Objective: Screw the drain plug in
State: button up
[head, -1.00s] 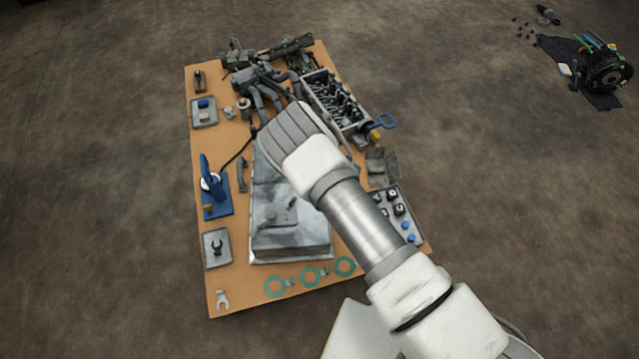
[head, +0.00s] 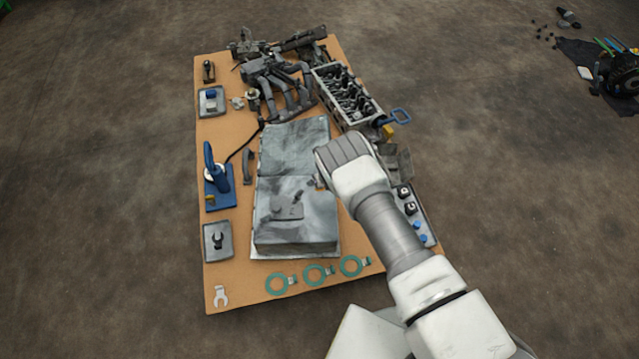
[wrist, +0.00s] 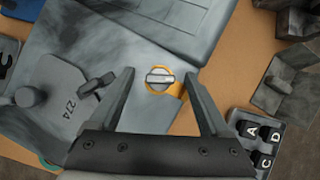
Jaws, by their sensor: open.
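A round plug-like part (wrist: 159,79) with a yellow-orange rim and a silver bar across its face shows in the wrist view. I take it for the drain plug; I cannot tell whether it is seated in a hole. It is at the edge of the large grey metal pan (wrist: 110,50), which lies in the middle of the board in the head view (head: 290,232). My gripper (wrist: 159,73) is open and empty, with one finger on each side of the plug in the picture. The gap in depth is unclear. In the head view my wrist covers most of the gripper.
A tray of lettered black caps (wrist: 262,138) is at the right. A cylinder head (head: 347,95) and manifold (head: 280,85) stand at the back. Green rings (head: 317,274) lie along the front.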

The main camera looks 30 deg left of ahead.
jog(key=shift+w+a+f+b, duration=0.25)
jog(key=shift+a+f+b, duration=0.05)
jog(key=shift+f, duration=0.3)
grip_shut()
